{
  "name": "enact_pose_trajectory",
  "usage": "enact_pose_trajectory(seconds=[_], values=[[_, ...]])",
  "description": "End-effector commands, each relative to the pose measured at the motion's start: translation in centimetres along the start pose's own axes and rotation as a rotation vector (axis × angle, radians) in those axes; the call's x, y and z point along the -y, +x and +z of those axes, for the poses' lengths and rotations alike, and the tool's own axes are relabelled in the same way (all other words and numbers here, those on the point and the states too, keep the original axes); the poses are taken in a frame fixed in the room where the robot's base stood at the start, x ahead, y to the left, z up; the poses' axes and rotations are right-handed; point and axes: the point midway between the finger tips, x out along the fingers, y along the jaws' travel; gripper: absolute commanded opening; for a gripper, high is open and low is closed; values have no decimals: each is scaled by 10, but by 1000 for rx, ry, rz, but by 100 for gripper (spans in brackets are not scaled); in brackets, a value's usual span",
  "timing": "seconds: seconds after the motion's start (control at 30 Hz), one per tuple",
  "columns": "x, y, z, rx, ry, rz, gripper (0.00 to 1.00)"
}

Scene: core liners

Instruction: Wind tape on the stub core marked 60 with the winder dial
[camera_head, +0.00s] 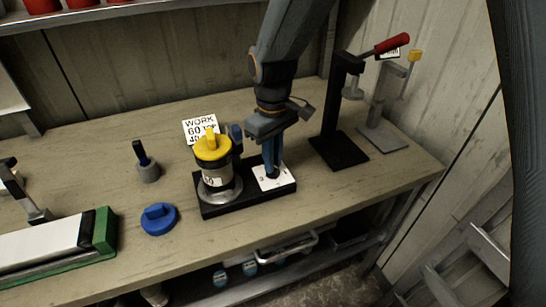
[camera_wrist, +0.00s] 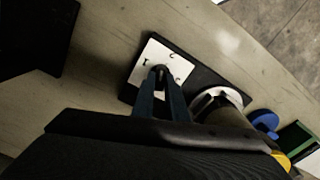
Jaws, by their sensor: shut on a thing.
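The winder has a black base (camera_head: 222,209) on the bench, with a white dial plate (camera_head: 262,184) at its right end. The plate also shows in the wrist view (camera_wrist: 146,62), with small marks around a dark dial knob (camera_wrist: 159,71). My gripper (camera_head: 272,171) points down over the plate and is shut on the knob; its fingers (camera_wrist: 161,84) hide part of it. The core (camera_head: 213,182) stands upright on a metal flange at the base's left end, under a yellow cap (camera_head: 212,148). Its label is partly readable, ending in 0.
A work card (camera_head: 201,129) showing 60 and 40 stands behind the winder. A black clamp (camera_head: 338,150) with a red handle and a grey clamp (camera_head: 382,137) stand right.

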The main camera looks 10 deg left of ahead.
Motion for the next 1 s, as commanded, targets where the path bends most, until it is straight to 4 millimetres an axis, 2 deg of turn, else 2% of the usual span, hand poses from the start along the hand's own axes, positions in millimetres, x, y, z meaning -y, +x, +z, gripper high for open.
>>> enact_pose_trajectory(seconds=[0.57, 0.6, 0.7, 1.0], values=[[-1, -2, -2, -6, 33, 3, 0], [-1, -2, -2, -6, 32, 3, 17], [-1, -1, -2, -5, 32, 2, 31], [0, -2, -1, -3, 31, 1, 31]])
